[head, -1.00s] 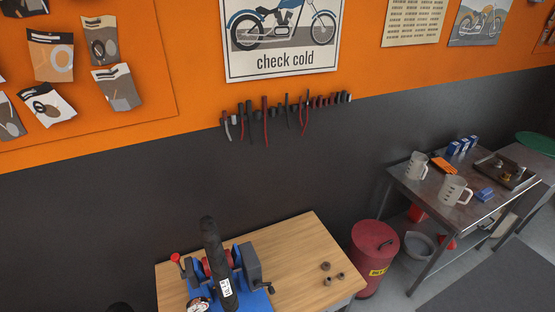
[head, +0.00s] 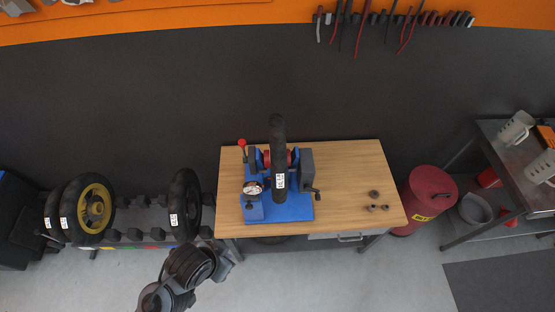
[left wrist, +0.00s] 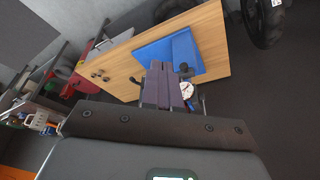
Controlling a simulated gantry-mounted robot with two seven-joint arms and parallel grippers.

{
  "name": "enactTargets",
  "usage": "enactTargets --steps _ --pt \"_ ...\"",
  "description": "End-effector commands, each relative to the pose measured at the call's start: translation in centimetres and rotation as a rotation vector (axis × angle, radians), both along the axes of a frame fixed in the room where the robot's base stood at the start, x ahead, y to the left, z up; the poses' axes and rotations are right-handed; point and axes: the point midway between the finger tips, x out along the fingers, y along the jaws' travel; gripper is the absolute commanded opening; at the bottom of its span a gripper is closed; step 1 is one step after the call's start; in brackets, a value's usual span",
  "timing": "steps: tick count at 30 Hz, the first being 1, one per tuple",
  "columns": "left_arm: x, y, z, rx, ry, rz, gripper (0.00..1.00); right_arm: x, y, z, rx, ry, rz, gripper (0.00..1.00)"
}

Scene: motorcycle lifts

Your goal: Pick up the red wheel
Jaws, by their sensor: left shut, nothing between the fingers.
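The red wheel (head: 279,160) stands upright and nearly edge-on in a blue stand (head: 295,208) on the wooden table. Its tyre is black with a white label, and red shows at both sides of its middle. In the left wrist view the blue base (left wrist: 172,54) shows, but I cannot make out the wheel there. My left gripper (left wrist: 165,85) is shut and empty, its fingers over the near side of the stand in that view. In the head view my left arm comes up from the bottom, left of the table; its fingertips cannot be made out. My right gripper is not in view.
Several nuts or bushings (head: 374,208) lie on the table (head: 345,165), right of the stand. A yellow-rimmed wheel (head: 90,208) and a black wheel (head: 185,205) stand on a low rack at left. A red bin (head: 425,200) stands right of the table. Floor in front is clear.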

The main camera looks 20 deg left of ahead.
Motion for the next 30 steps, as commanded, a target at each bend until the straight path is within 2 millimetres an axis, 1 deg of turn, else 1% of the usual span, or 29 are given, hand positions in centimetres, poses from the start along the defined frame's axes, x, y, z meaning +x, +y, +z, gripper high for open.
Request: enactTargets --steps 7,26,27,30 --pt "0.00 0.00 0.00 0.000 0.000 0.000 0.00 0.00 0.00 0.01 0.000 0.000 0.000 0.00" --pt "0.01 0.00 0.00 0.000 0.000 0.001 0.96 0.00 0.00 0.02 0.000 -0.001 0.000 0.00" --pt "0.01 0.00 0.00 0.000 0.000 0.001 0.98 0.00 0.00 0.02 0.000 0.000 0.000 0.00" --pt "0.01 0.00 0.00 0.000 0.000 0.001 0.98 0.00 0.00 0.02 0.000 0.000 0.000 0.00"
